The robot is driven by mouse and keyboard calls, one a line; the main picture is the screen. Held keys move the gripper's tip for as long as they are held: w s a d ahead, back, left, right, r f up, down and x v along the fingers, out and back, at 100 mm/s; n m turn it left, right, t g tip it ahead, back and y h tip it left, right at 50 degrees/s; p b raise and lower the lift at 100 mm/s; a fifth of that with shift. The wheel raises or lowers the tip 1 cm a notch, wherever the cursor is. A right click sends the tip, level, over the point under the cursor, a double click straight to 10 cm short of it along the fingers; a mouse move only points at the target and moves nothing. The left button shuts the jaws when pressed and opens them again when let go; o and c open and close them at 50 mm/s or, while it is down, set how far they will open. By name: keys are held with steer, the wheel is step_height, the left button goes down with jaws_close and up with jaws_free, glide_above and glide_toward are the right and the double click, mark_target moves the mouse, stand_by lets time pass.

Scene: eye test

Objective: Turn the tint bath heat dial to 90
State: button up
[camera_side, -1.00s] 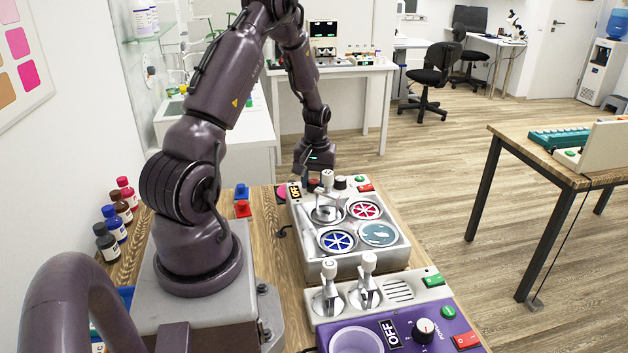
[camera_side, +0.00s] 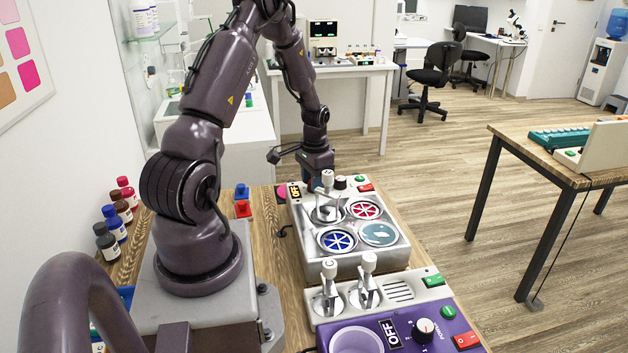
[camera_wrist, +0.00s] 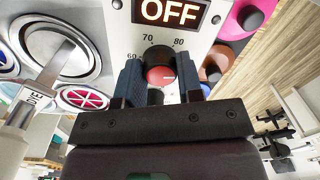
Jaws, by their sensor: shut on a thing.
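In the wrist view the heat dial (camera_wrist: 160,74) is a black knob with a red cap. The numbers 60, 70 and 80 show around its far side; the rest of the scale is hidden and I cannot read its setting surely. My gripper (camera_wrist: 160,80) is shut on the dial, with one finger on each side. The tint bath (camera_side: 345,262) is a grey metal unit with several round basins. In the side view my gripper (camera_side: 318,174) is at its far end and hides the dial.
A lit OFF display (camera_wrist: 170,12) sits beyond the dial. A lever with a white knob (camera_side: 327,178) stands close to my gripper. A purple unit (camera_side: 400,335) and two more levers stand at the front.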

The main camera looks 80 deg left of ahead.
steer(key=shift+m, duration=0.6)
steer(key=o, duration=0.9)
steer(key=r, duration=1.3)
steer(key=shift+d, duration=0.2)
